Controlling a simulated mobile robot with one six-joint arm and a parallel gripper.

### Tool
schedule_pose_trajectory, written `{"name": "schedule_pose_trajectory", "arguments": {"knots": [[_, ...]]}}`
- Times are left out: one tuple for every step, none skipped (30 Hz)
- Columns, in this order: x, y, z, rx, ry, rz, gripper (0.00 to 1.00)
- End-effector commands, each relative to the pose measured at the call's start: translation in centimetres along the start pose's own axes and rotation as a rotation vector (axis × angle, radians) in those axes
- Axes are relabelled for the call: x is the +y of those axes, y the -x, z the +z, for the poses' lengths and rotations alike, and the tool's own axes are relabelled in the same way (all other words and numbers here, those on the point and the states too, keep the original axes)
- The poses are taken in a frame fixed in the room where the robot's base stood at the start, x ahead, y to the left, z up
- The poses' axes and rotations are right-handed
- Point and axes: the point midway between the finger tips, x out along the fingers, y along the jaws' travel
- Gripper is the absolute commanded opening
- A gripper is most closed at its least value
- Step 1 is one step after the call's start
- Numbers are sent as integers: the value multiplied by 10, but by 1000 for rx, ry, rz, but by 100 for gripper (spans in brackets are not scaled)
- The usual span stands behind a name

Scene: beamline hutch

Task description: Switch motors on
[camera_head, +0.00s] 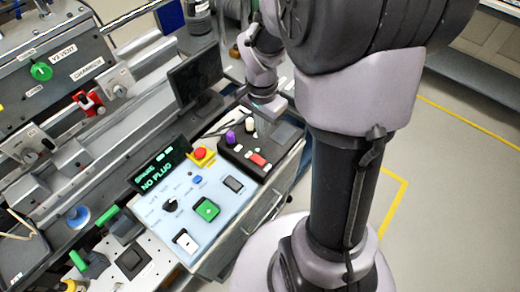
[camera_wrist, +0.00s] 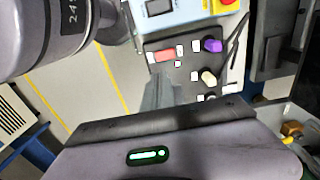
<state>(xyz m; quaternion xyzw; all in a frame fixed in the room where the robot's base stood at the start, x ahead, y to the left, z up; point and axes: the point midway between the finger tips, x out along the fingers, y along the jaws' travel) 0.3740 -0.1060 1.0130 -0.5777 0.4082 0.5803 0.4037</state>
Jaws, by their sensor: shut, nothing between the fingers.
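The red rocker also shows in the wrist view (camera_wrist: 166,54). Labels are too small to read, so I cannot tell which is for the motors.
A dark monitor (camera_head: 196,75) stands behind the black box. Rails and a chamber with a green knob (camera_head: 41,71) are at the left. A lower panel with green handles (camera_head: 130,260) is at the bottom left. Open floor with yellow lines lies at the right.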

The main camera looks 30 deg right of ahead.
Motion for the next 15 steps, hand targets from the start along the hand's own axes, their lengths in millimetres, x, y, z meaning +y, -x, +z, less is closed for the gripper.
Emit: {"name": "schedule_pose_trajectory", "arguments": {"knots": [[0,-9,0,-2,0,2,0],[1,-14,1,-2,0,3,0],[1,-23,1,-2,1,3,0],[1,-30,1,-2,1,3,0],[1,-37,1,-3,1,4,0],[1,-46,1,-2,1,3,0],[1,-53,1,-2,0,3,0],[1,-60,1,-2,0,3,0],[1,-69,1,-3,0,3,0],[1,-75,1,-2,1,3,0],[1,-82,1,-3,1,3,0],[1,-91,1,-2,1,3,0],[1,-97,1,-2,1,4,0],[1,-102,1,-2,1,3,0],[1,-110,1,-2,0,3,0]]}}
